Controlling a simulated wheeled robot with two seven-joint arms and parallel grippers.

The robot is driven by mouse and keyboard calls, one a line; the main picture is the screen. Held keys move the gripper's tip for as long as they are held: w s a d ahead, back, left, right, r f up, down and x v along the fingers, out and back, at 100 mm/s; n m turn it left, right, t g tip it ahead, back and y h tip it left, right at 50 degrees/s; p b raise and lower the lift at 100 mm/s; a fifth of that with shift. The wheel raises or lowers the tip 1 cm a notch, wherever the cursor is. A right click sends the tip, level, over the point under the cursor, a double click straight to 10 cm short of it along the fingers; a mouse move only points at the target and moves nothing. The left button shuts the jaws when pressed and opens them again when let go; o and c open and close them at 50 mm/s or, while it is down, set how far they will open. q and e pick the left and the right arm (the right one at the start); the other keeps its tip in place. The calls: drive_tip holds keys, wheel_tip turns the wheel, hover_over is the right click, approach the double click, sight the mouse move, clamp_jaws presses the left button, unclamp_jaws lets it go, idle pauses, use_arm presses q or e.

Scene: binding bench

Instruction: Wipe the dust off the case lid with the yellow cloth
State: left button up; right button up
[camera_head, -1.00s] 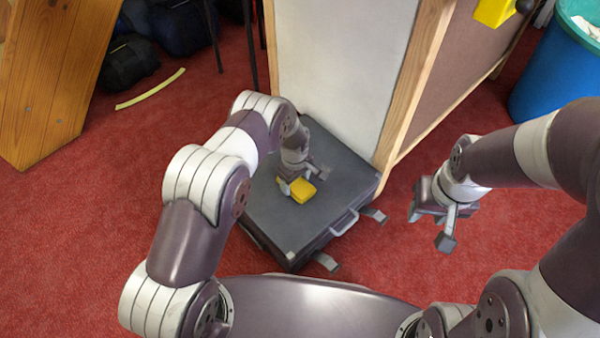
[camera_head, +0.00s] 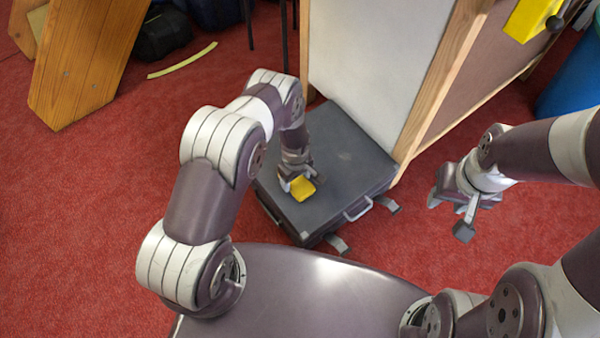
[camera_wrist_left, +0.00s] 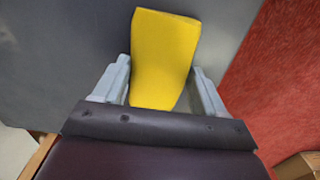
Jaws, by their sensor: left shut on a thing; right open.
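The dark grey case (camera_head: 340,185) lies flat on the red floor, with its handle on the near right side. My left gripper (camera_head: 299,182) is over the lid's near left part, shut on the folded yellow cloth (camera_head: 303,190). In the left wrist view the cloth (camera_wrist_left: 163,55) sits between the two pale fingers, against the grey lid (camera_wrist_left: 65,60). The lid under the cloth is hidden. A faint pale patch (camera_head: 345,156) shows on the lid; I cannot tell whether it is dust. My right gripper (camera_head: 450,212) is open and empty, right of the case.
A white panel (camera_head: 370,60) with a wooden frame stands right behind the case. A wooden piece (camera_head: 88,60) stands at the left, with dark bags (camera_head: 160,35) behind. A blue bin (camera_head: 575,85) is at the far right. Red carpet is clear left of the case.

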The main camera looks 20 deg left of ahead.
use_arm(q)
drive_tip(key=shift+s+a+r+p, duration=0.25)
drive_tip(key=shift+s+a+p, duration=0.4)
drive_tip(key=shift+s, duration=0.25)
drive_tip(key=shift+s+a+f, duration=0.1)
drive_tip(key=shift+s+a, duration=0.15)
wheel_tip(320, 180, up, 6)
drive_tip(key=p, duration=0.5)
drive_tip(key=shift+w, duration=0.1)
wheel_tip(320, 180, up, 3)
drive_tip(key=p, duration=0.2)
drive_tip(key=shift+p, duration=0.3)
